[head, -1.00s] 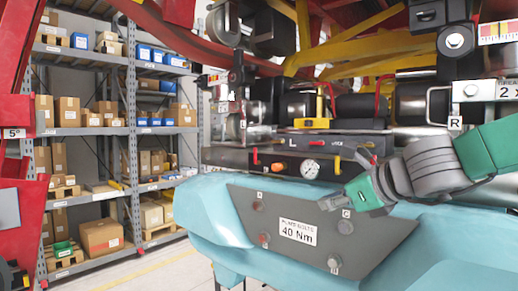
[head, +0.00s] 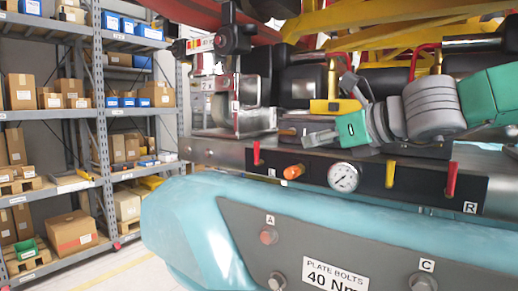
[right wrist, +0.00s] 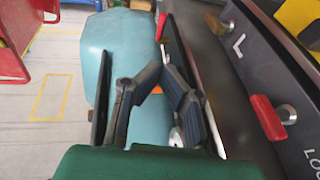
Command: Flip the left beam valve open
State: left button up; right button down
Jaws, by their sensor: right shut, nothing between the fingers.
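A dark valve panel runs along the back of the teal beam (head: 190,210). A red lever (head: 257,153) stands upright at the panel's left end, near an orange knob (head: 294,171). Another red lever (head: 451,180) is at its right end, by the R label. My right gripper (head: 320,137) reaches in from the right, above the gauge and to the right of the left red lever, apart from it. In the right wrist view its dark fingers (right wrist: 162,84) are shut and empty. A red lever (right wrist: 162,25) shows beyond the fingertips there. My left gripper is out of view.
A pressure gauge (head: 343,177) and a yellow lever (head: 391,172) sit between the red levers. In the wrist view a red handle (right wrist: 268,118) on a silver pin lies to the right of the fingers. Storage shelves (head: 103,130) stand at the left.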

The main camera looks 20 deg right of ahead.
jog(key=s, duration=0.2)
jog(key=b, duration=0.5)
send_near(259, 150)
jog(key=w+a+f, duration=0.2)
jog(key=w, duration=0.1)
jog(key=shift+w+a+f, duration=0.15)
jog(key=shift+w+f, duration=0.05)
jog(key=shift+f, duration=0.2)
jog(key=shift+w+a+r+p, duration=0.1)
jog(key=shift+w+a+p, duration=0.1)
jog(key=shift+w, duration=0.35)
jog(key=shift+w+a+r+p, duration=0.1)
jog(key=shift+w+a, duration=0.1)
jog(key=shift+w, duration=0.4)
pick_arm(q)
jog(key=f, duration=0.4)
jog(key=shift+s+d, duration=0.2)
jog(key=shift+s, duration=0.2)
pick_arm(e)
jog(key=shift+w, duration=0.3)
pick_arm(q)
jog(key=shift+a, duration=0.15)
pick_arm(e)
jog(key=shift+w+a, duration=0.15)
jog(key=shift+a, duration=0.1)
